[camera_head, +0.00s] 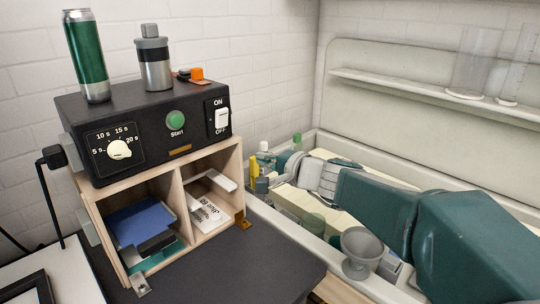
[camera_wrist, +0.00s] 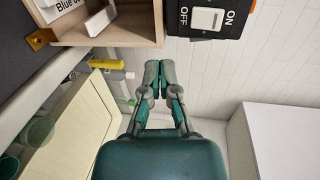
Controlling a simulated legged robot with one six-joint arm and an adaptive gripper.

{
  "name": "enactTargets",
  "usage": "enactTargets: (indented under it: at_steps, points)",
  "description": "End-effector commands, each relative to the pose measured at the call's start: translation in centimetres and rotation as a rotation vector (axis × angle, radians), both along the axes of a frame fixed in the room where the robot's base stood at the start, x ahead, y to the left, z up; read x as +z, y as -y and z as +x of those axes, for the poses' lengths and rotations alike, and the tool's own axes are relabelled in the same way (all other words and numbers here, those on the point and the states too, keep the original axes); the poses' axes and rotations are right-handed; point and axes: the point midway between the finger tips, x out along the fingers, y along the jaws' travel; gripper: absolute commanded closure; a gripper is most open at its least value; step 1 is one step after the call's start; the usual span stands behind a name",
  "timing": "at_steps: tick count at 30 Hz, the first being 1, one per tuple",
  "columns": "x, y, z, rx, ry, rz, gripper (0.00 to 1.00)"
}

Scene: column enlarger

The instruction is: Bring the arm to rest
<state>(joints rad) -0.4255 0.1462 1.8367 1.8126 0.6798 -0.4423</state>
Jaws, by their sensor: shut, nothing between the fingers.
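My gripper (camera_wrist: 159,82) shows in the wrist view with its two fingertips together, shut and empty. It points toward the corner between the black timer box and the white tiled wall, touching nothing that I can see. In the head view my green arm reaches in from the right over the sink area, and the fingers are hard to make out at its far end. The black timer box (camera_head: 150,165) stands on a wooden cubby shelf, with a dial, a green Start button and an ON/OFF switch. The switch (camera_wrist: 207,19) also shows in the wrist view.
A green can (camera_head: 87,55) and a grey metal canister (camera_head: 154,62) stand on the timer box. Several bottles stand near the sink's back left corner. A grey cup (camera_head: 361,250) stands at the sink's near edge. Clear cylinders (camera_head: 475,65) stand on the wall ledge.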

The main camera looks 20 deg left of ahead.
Motion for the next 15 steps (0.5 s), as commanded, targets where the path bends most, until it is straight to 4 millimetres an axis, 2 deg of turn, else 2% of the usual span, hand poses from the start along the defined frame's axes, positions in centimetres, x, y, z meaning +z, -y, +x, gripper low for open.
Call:
enactTargets:
  at_steps: [4,7,11,15]
  points:
    - [0.0,0.1,-0.2,0.002,0.004,-0.008,1.00]
    - [0.2,1.5,-1.3,0.017,0.029,-0.057,1.00]
    - [0.0,5.2,-4.4,0.057,0.083,-0.199,1.00]
    - [-1.3,9.9,-8.0,0.093,0.127,-0.386,1.00]
